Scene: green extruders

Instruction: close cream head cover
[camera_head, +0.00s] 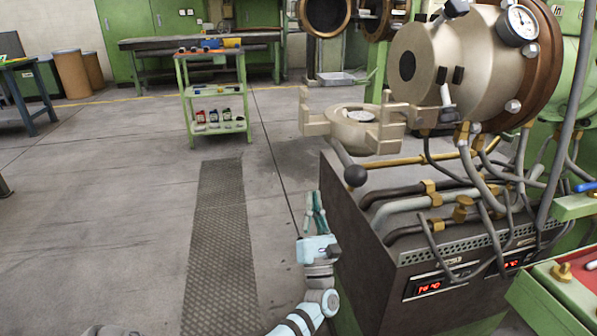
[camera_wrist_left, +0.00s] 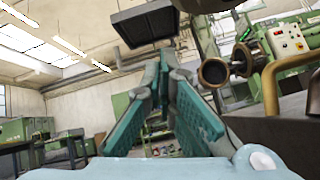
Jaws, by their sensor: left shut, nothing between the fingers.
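The cream head cover (camera_head: 352,133) is swung out to the left of the cream extruder head (camera_head: 450,62), apart from the head's round front. It is a ring-like cream piece with upright lugs. A bar with a black ball knob (camera_head: 355,176) hangs below it. My left gripper (camera_head: 315,198) is below and left of the knob, pointing up, beside the dark machine cabinet. Its teal fingers are shut with nothing between them; they also show in the left wrist view (camera_wrist_left: 166,62). My right gripper is not in view.
The dark cabinet (camera_head: 360,255) stands just right of my left arm, with hoses and brass pipes on top. A pressure gauge (camera_head: 520,23) sits on the head. A green trolley (camera_head: 216,92) stands farther back. The floor to the left is clear.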

